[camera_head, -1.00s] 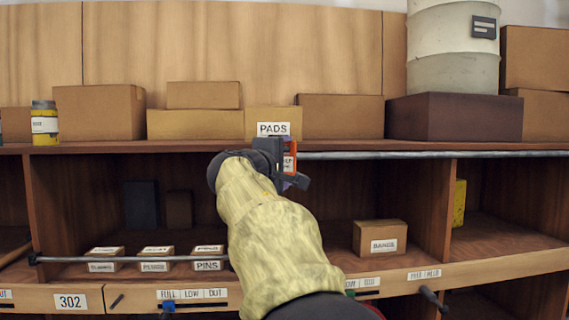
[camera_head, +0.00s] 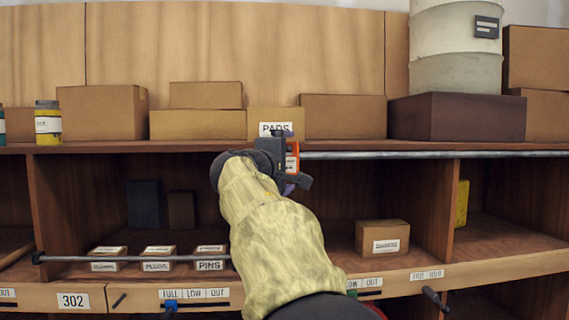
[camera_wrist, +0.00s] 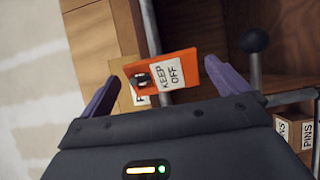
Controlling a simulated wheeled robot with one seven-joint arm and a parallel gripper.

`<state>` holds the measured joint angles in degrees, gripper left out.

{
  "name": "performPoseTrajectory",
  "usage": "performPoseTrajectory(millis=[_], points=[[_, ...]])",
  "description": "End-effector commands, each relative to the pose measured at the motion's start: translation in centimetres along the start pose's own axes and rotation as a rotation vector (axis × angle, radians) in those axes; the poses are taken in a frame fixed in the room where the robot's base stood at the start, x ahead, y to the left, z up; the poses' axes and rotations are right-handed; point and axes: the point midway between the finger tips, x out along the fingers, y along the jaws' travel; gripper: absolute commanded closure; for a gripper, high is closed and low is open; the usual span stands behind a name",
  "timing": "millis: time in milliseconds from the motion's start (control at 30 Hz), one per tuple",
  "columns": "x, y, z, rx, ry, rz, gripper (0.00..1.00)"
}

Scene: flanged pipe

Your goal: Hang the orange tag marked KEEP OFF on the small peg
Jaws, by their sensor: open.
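The orange tag (camera_head: 293,160) shows as a thin orange strip beside my gripper (camera_head: 289,159) in the head view, near the upper shelf's front edge. In the wrist view the tag (camera_wrist: 184,67), marked KEEP OFF, lies between the two purple fingers of my gripper (camera_wrist: 161,73). The fingers are open, with a gap on both sides of the tag. A dark peg-like piece (camera_wrist: 142,79) shows at the tag's hole end. It appears to pass through the hole, but I cannot tell how far. My gripper hides part of the tag in the head view.
A PADS box (camera_head: 264,120) stands on the shelf behind my gripper. A metal rail (camera_head: 420,154) runs along the shelf edge to the right. Labelled boxes, one marked PINS (camera_head: 209,259), sit below behind a bar (camera_head: 140,258). A round dark knob (camera_wrist: 254,40) shows at upper right in the wrist view.

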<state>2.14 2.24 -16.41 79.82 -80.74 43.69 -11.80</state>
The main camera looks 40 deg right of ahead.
Motion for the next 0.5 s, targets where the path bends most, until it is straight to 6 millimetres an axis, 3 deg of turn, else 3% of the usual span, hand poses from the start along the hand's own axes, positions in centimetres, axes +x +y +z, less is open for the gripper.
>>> performPoseTrajectory(millis=[267,500], points=[[-2.1,-0.3,-0.1,0.003,0.004,0.002,0.00],[-6.8,-0.5,-0.1,0.004,0.006,0.002,0.00]])
